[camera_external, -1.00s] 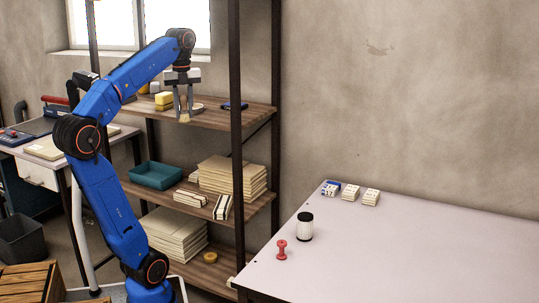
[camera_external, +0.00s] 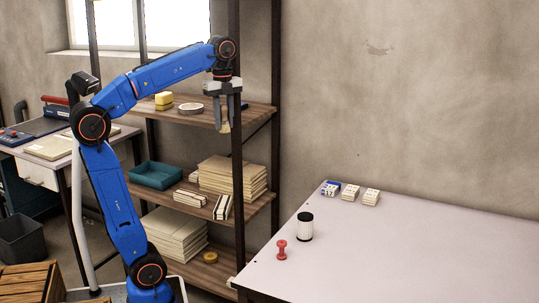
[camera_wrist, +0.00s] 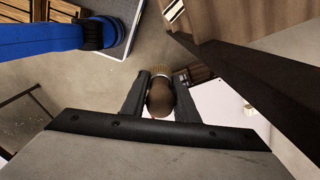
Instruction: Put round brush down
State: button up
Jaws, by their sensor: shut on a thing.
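The round brush (camera_external: 225,127) hangs bristles down between the fingers of my gripper (camera_external: 224,112), which is shut on it. In the external view the gripper is beside the shelf's front post, at about the height of the top shelf board. In the wrist view the brush's brown rounded handle end (camera_wrist: 160,98) sits between both fingers of the gripper (camera_wrist: 160,85), with tan bristles (camera_wrist: 173,92) beyond it. The floor and part of the white table (camera_wrist: 222,107) show below in the wrist view.
The table (camera_external: 400,250) bears a white jar with a black lid (camera_external: 305,229), a red spool-like piece (camera_external: 282,250) and small blocks (camera_external: 351,193). Its right side is clear.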

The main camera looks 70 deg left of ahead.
jog(key=w+d+f+m, duration=0.4)
jog(key=w+d+f, duration=0.4)
jog(key=w, duration=0.4)
jog(key=w+d+f+m, duration=0.4)
jog(key=w+d+f, duration=0.35)
jog(key=w, duration=0.55)
jog(key=w+d+f+m, duration=0.4)
jog(key=w+d+f, duration=0.35)
jog(key=w, duration=0.45)
jog(key=f, duration=0.9)
jog(key=shift+d+f, duration=0.25)
jog(key=shift+d, duration=0.05)
jog(key=o, duration=1.1)
jog(key=shift+f, duration=0.15)
jog(key=shift+c, duration=0.2)
